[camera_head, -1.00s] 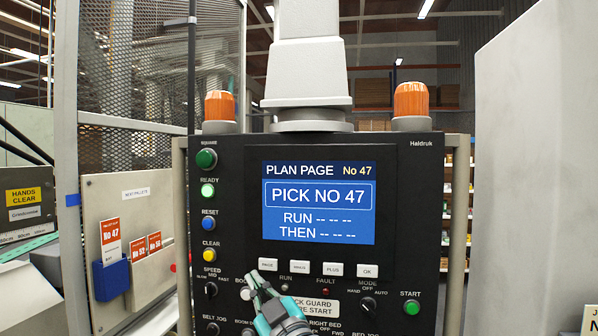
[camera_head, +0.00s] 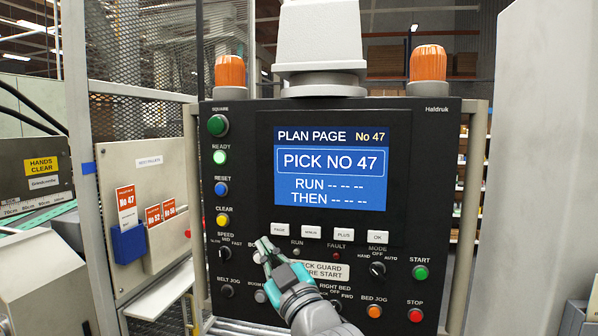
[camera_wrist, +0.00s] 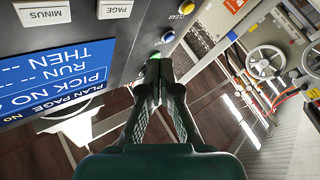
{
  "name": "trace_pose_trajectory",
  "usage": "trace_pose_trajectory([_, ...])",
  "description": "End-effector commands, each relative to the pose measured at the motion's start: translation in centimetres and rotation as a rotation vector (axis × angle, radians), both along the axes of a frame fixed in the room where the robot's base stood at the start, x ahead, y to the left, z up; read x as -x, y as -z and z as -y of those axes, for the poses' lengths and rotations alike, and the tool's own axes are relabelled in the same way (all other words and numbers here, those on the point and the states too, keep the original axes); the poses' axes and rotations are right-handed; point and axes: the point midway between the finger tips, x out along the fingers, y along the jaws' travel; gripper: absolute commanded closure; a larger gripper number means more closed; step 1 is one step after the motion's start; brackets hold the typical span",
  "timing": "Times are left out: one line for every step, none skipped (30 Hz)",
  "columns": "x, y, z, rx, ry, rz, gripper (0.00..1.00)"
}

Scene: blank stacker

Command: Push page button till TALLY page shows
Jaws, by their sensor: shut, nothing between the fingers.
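The control panel's screen (camera_head: 331,168) reads PLAN PAGE No 47, with PICK NO 47 in a box and RUN and THEN lines showing dashes. The white PAGE button (camera_head: 281,229) is first in the row below the screen; it also shows in the wrist view (camera_wrist: 115,9), upside down. My gripper (camera_head: 263,246) is shut and empty, its tips just below and left of the PAGE button. In the wrist view my gripper (camera_wrist: 157,68) points towards the panel, with the PAGE button above and left of the tips. They seem apart from it.
The MINUS (camera_head: 311,231), PLUS (camera_head: 344,234) and OK (camera_head: 378,237) buttons sit right of PAGE. Green, blue and yellow buttons line the panel's left side. A selector knob (camera_head: 225,254) is left of my gripper. A red STOP button (camera_head: 415,315) is at lower right.

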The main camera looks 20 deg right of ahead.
Motion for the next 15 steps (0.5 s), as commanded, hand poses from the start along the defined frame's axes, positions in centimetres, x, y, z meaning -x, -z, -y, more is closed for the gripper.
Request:
trace_pose_trajectory([0.7, 0.0, -0.7, 0.001, -0.003, 0.001, 1.0])
trace_pose_trajectory([1.2, 0.0, -1.0, 0.001, -0.004, 0.001, 1.0])
trace_pose_trajectory([1.6, 0.0, -1.3, 0.0, -0.002, 0.001, 1.0])
trace_pose_trajectory([1.9, 0.0, -1.5, 0.0, -0.002, 0.001, 1.0])
trace_pose_trajectory([2.1, 0.0, -1.6, -0.001, -0.002, 0.001, 1.0])
trace_pose_trajectory([2.2, 0.0, -1.6, -0.001, -0.002, 0.0, 1.0])
trace_pose_trajectory([2.2, 0.0, -1.6, -0.001, -0.001, -0.001, 1.0])
trace_pose_trajectory([2.2, 0.0, -1.6, -0.001, -0.001, -0.001, 1.0])
trace_pose_trajectory([2.2, 0.0, -1.6, -0.001, 0.0, 0.0, 1.0])
trace_pose_trajectory([2.2, 0.0, -1.6, -0.001, 0.0, 0.0, 1.0])
trace_pose_trajectory([2.2, 0.0, -1.6, -0.001, -0.001, 0.001, 1.0])
trace_pose_trajectory([2.1, 0.0, -1.6, -0.001, -0.001, 0.001, 1.0])
trace_pose_trajectory([2.1, 0.0, -1.5, -0.001, -0.001, 0.001, 1.0])
trace_pose_trajectory([2.1, 0.0, -1.5, -0.001, -0.001, 0.001, 1.0])
trace_pose_trajectory([2.0, 0.0, -1.4, -0.001, -0.001, 0.001, 1.0])
